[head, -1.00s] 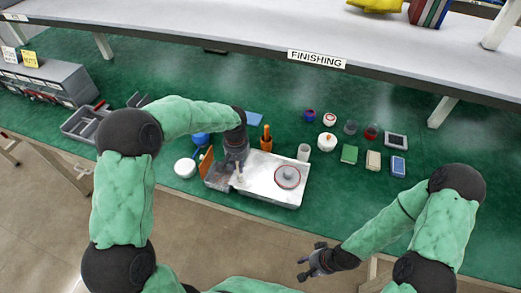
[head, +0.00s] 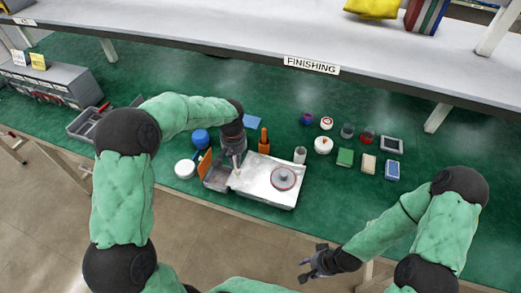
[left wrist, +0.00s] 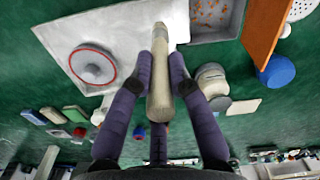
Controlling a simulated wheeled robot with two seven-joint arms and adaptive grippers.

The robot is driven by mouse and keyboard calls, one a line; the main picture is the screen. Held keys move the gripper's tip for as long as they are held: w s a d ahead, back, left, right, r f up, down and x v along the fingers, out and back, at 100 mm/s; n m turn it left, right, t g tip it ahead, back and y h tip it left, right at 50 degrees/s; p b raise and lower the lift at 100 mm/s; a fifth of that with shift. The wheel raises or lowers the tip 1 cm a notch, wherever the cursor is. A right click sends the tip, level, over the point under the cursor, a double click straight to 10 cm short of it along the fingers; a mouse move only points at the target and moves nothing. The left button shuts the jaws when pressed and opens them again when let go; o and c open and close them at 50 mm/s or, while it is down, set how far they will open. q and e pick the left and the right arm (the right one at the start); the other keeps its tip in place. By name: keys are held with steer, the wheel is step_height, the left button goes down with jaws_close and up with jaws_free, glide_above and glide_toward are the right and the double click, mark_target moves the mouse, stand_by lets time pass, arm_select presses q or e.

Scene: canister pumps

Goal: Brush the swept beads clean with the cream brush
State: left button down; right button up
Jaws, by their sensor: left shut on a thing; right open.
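My left gripper (head: 236,163) is shut on a cream, rod-shaped thing, likely the cream brush (left wrist: 160,75), in the left wrist view. It is held over the white board (head: 258,187), near the grey compartment (head: 215,178) at its left end. Small orange beads (left wrist: 208,10) show in that compartment in the left wrist view. Whether the brush touches the board, I cannot tell. A grey disc with a red ring (head: 284,179) sits on the right of the board. My right gripper (head: 314,265) is open and empty, off the table's front edge.
An orange panel (head: 205,163) stands at the compartment's left, with a blue round thing (head: 200,138) and a white round pot (head: 185,169) nearby. An orange holder (head: 264,142) stands behind the board. Small jars and blocks (head: 345,157) are at the right. Green table is clear in front of them.

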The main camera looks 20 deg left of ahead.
arm_select(q)
steer(key=r, duration=0.1)
steer(key=r+p, duration=0.1)
steer(key=shift+w+a+r, duration=0.1)
steer(key=shift+a+r, duration=0.1)
steer(key=shift+r, duration=0.2)
steer(key=shift+r+p, duration=0.4)
steer(key=shift+p, duration=0.05)
